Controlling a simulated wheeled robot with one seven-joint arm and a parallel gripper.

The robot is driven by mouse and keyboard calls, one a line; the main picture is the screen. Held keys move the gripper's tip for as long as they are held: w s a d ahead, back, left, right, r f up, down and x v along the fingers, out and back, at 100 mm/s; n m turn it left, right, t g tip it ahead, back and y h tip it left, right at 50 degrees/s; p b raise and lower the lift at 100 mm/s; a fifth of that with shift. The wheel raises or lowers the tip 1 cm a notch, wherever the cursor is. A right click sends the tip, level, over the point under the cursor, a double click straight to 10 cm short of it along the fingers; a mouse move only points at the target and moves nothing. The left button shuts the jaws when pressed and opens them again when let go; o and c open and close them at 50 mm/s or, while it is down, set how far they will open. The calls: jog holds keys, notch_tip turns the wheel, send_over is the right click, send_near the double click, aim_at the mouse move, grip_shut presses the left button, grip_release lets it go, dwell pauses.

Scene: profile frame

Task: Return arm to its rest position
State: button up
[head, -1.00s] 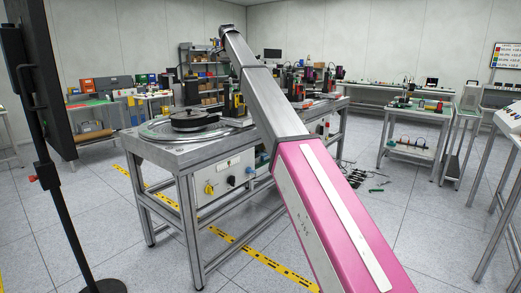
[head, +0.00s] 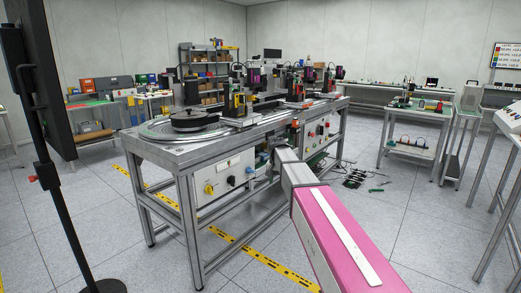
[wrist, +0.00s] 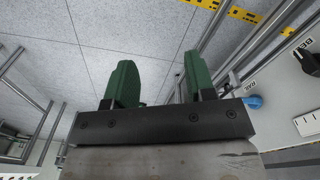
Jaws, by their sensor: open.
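My gripper (wrist: 156,88) shows in the wrist view with its two green fingers apart and nothing between them. Grey floor tiles lie beyond the fingers. In the head view my pink and grey arm reaches in from the lower right and ends low in front of the workbench (head: 165,148). The gripper itself is hidden in the head view. In the wrist view a metal frame and a light panel (wrist: 300,85) with a black knob are close to the right of the fingers. A blue knob (wrist: 253,102) sticks out near the right finger.
The workbench holds a round turntable (head: 190,122) and several machines. A black stand (head: 60,190) rises at the left. A cart (head: 415,150) and other tables stand at the right. Yellow tape (head: 260,258) marks the floor. Several small dark items (head: 355,180) lie on the floor behind my arm.

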jog(key=s+d+f+n, duration=0.1)
jog(key=s+d+f, duration=0.2)
jog(key=s+f, duration=0.3)
jog(key=s+d+f+n, duration=0.1)
jog(key=s+d+f, duration=0.3)
jog(key=s, duration=0.9)
jog(key=s+d+f, duration=0.4)
jog(key=s+f, duration=0.4)
jog(key=s, duration=0.2)
jog(key=shift+f+n, duration=0.35)
jog(key=shift+n, duration=0.05)
